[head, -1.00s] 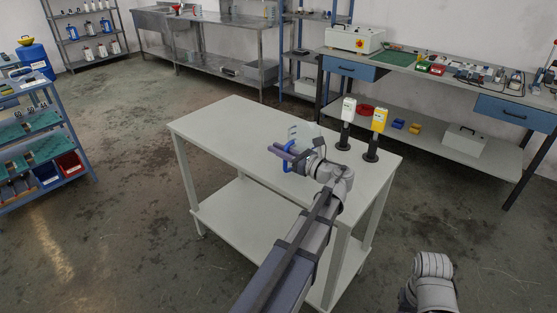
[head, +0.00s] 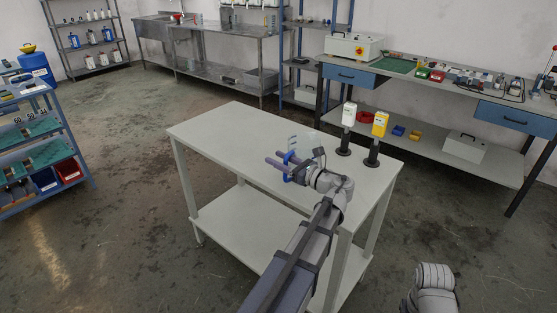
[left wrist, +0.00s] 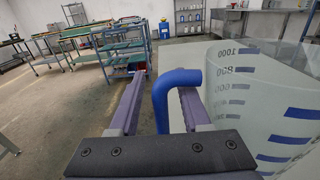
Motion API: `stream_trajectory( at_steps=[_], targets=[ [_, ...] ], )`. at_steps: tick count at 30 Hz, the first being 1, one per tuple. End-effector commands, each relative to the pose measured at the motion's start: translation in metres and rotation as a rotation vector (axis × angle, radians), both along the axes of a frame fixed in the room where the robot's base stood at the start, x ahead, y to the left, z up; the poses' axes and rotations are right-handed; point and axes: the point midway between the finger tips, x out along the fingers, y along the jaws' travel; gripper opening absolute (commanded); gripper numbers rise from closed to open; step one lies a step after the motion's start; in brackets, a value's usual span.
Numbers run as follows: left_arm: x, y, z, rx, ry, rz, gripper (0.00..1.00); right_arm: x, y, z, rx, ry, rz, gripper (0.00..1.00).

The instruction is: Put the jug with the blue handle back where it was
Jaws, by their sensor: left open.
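The jug (head: 307,141) is clear, with a blue handle (head: 289,160). It appears to stand upright on the light grey table near my left gripper (head: 273,158). In the left wrist view the jug (left wrist: 250,80) fills the right side, with blue level marks and numbers. Its blue handle (left wrist: 160,98) shows between the two fingers of my left gripper (left wrist: 160,95). The fingers are apart, with gaps beside the handle; I cannot tell whether either touches it. The jug's base is hidden in the left wrist view. My right gripper is out of view.
The table (head: 220,135) is clear on its left half. A white-topped dispenser (head: 348,115) and a yellow one (head: 379,125) stand on dark bases at its right end. A workbench (head: 400,85) is behind, and a blue shelf cart (head: 40,150) stands at left.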

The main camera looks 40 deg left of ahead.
Motion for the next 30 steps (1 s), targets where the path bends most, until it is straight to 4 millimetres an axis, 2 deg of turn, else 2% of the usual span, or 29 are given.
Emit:
stream_trajectory(
  at_steps=[5, 15, 21, 25, 30],
  targets=[
    [0.000, -0.003, 0.004, 0.000, 0.000, -0.001, 0.47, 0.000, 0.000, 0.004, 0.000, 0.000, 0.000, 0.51],
    [-0.005, -0.069, 0.003, 0.000, 0.000, -0.005, 0.47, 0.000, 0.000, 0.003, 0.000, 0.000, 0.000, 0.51],
    [-0.008, -0.102, 0.003, 0.000, 0.000, -0.003, 0.47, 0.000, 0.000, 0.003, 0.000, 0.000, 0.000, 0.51],
    [-0.009, -0.114, 0.003, 0.000, 0.000, -0.002, 0.47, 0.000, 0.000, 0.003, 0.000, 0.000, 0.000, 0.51],
    [-0.011, -0.120, 0.003, 0.000, 0.000, 0.001, 0.47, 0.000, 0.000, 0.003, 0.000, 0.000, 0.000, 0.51]
  ],
)
